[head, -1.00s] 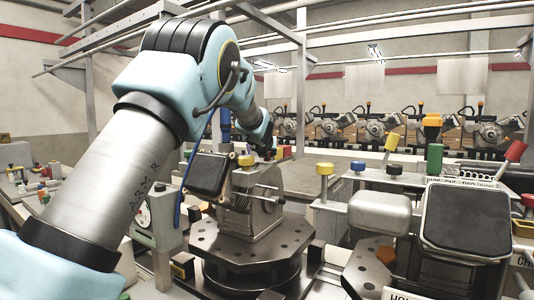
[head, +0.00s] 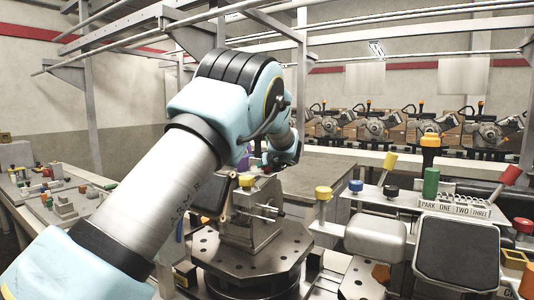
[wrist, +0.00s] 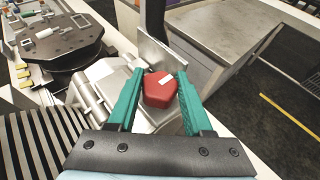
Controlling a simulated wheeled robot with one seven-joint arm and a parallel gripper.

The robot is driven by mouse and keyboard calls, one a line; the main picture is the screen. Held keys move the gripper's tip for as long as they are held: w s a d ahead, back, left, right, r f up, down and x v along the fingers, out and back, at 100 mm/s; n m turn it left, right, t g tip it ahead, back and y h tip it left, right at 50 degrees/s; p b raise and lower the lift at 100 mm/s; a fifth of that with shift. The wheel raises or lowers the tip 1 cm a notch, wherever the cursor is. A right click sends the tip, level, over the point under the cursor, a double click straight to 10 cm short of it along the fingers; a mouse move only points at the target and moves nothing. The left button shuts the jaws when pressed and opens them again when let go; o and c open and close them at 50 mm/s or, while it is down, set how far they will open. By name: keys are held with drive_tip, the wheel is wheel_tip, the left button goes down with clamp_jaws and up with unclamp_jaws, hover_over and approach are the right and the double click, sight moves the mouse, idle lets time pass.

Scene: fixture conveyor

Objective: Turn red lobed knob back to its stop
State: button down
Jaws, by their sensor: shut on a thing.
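The red lobed knob (wrist: 158,92) sits between the two teal fingers of my gripper (wrist: 159,80) in the wrist view. It has a rounded, lobed outline and a white mark near the far side of its top. My gripper is shut on it, with one finger along each side. The knob is above a pale metal housing (wrist: 103,75). A flat upright metal plate (wrist: 155,54) stands just beyond it. In the head view my arm reaches across to the far side of the round fixture, and the fingers and this knob are hidden or too small to make out.
A dark round table with holes (head: 255,258) carries a grey metal fixture with a yellow knob (head: 246,181). To its right are a yellow-capped post (head: 323,192), a blue-capped post (head: 355,186) and a labelled lever panel (head: 455,209). A bare grey bench top (wrist: 225,32) lies beyond.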

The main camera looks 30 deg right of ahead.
drive_tip(key=shift+d+r+n+y+p, duration=0.1)
drive_tip(key=shift+r+n+y+p, duration=0.15)
drive_tip(key=shift+n+y+p, duration=0.75)
drive_tip(key=shift+f+n+y+p, duration=0.2)
drive_tip(key=shift+n+y+p, duration=0.2)
drive_tip(key=shift+n+y, duration=0.55)
drive_tip(key=shift+f+n+y, duration=0.1)
drive_tip(key=shift+n+y, duration=0.85)
drive_tip(key=shift+y, duration=0.5)
drive_tip(key=shift+n+y, duration=0.3)
drive_tip(key=shift+c, duration=1.5)
unclamp_jaws()
drive_tip(key=b+v, duration=0.4)
drive_tip(key=v, duration=0.6)
drive_tip(key=shift+s+r, duration=0.3)
drive_tip(key=shift+s, duration=0.05)
